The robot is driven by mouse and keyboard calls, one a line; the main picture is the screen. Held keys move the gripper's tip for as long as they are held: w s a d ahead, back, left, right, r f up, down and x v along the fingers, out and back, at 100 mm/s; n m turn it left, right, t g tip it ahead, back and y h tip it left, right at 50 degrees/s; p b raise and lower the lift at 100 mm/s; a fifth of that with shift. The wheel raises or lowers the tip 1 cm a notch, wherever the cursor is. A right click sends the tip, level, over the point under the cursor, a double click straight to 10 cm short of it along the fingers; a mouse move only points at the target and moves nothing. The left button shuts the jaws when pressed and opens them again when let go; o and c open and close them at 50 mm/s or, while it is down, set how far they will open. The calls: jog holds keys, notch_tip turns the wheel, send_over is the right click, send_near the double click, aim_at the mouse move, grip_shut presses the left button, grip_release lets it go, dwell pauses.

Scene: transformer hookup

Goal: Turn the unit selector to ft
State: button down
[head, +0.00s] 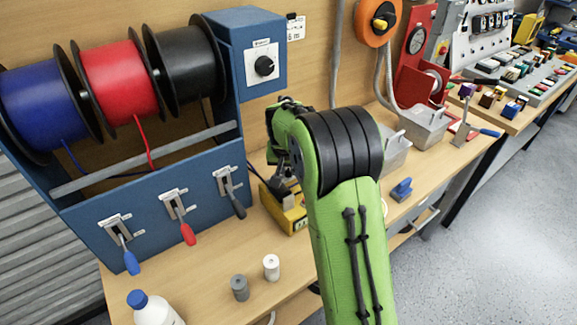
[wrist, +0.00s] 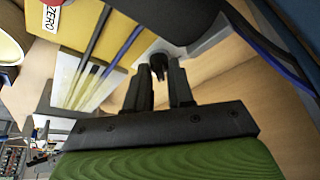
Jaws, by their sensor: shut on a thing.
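In the wrist view my gripper (wrist: 159,78) has its two dark fingers closed around a small dark knob or lever, which I take to be the unit selector (wrist: 158,66). It stands out from a pale rounded part beside a yellow housing (wrist: 125,30). A label reading ZERO (wrist: 47,18) is at that view's upper left. In the head view the yellow device (head: 290,213) sits on the bench, partly hidden by my green arm. My fingertips and the selector are not clear there. No m or ft marking is readable near the fingers.
A blue spool rack (head: 160,215) stands left, with blue, red and black reels and lever switches. Its dial (head: 264,66) is on the upper box. Grey and white cylinders (head: 271,267) and a bottle (head: 155,310) stand in front. Grey bins (head: 420,128) are to the right.

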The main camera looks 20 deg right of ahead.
dwell(0.4)
jog(key=c, duration=1)
grip_release()
jog(key=shift+r, duration=0.15)
jog(key=p+v, duration=0.4)
jog(key=v, duration=1.1)
jog(key=shift+s+a+r, duration=0.15)
jog(key=shift+s+r, duration=0.05)
jog(key=s+a+r+n+t+y+p, duration=0.1)
jog(key=s+a+r, duration=0.15)
jog(key=s, duration=0.35)
jog(key=s+a+r+n+p, duration=0.1)
jog(key=s+r, duration=0.3)
jog(key=s, duration=0.2)
jog(key=s+a+n, duration=0.1)
jog(key=s, duration=0.4)
jog(key=s+a+f+n+p, duration=0.1)
jog(key=s, duration=0.3)
jog(key=s+a+f+n+y+p, duration=0.1)
jog(key=s, duration=0.4)
jog(key=shift+s+n+t, duration=0.3)
jog(key=shift+n+t, duration=0.1)
